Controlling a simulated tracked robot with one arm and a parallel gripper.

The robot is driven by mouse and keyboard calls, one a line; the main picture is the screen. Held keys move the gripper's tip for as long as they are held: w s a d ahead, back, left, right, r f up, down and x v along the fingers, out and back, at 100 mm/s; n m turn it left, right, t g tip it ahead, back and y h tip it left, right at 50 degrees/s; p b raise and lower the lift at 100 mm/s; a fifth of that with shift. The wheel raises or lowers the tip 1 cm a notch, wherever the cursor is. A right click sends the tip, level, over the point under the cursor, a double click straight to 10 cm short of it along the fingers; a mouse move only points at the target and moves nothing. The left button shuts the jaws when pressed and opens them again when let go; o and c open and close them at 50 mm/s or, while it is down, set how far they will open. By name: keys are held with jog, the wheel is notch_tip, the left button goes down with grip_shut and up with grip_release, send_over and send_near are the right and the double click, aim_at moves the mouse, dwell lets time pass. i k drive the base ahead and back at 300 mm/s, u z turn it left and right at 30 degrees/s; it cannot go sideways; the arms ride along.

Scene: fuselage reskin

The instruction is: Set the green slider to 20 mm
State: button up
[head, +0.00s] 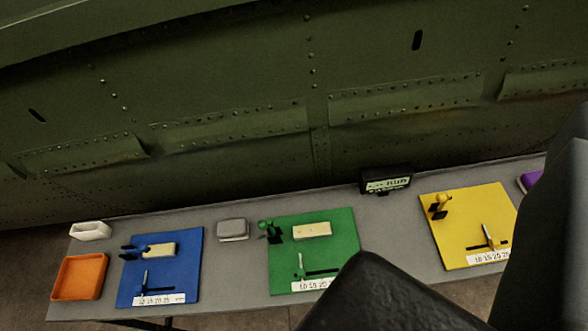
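The green board (340,240) lies on the grey table right of the middle. Its slider has a dark slot (322,273) near the board's front edge and a small pale upright handle (300,267) at the slot's left end. The handle stands by the low end of the white scale strip (312,285), around the 10 mark; the exact reading is too small to tell. I cannot make out fingertips or whether my gripper is open.
A blue board (190,260) and a yellow board (455,220) with similar sliders flank the green one. An orange tray (80,278), a white container (90,231), a grey box (232,229) and a small display (386,181) also stand on the table. The green riveted fuselage (220,90) rises behind.

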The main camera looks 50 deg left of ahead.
aim_at(301, 273)
jog(key=k, duration=1.65)
jog(key=u, duration=0.5)
jog(key=i, duration=1)
jog(key=z, duration=0.05)
